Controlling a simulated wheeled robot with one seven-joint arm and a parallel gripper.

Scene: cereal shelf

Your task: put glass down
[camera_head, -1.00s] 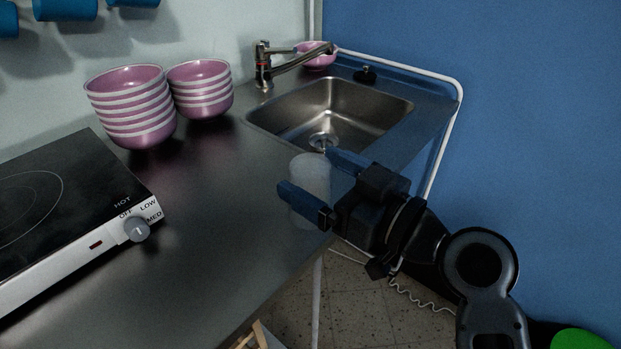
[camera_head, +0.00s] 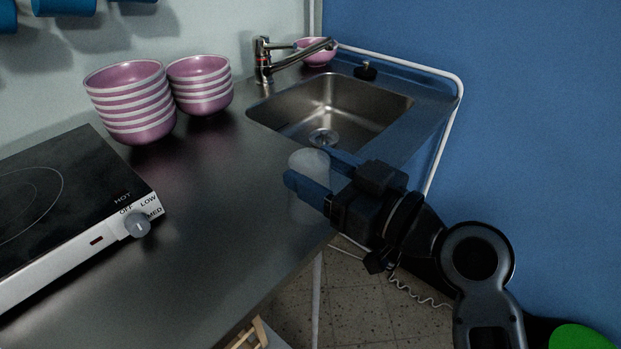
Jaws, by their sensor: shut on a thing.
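A translucent, pale glass (camera_head: 307,162) is at the front edge of the metal counter (camera_head: 215,215), just in front of the sink. My gripper (camera_head: 316,174) reaches in from the right, with its blue fingers on either side of the glass. It is shut on the glass. The fingers hide part of the glass. The glass looks upright. I cannot tell whether its base touches the counter or is a little above it.
A sink (camera_head: 335,108) with a faucet (camera_head: 285,62) lies behind the glass. Two stacks of pink bowls (camera_head: 130,105) stand at the back left. A hot plate (camera_head: 65,215) fills the left. The counter between them is clear.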

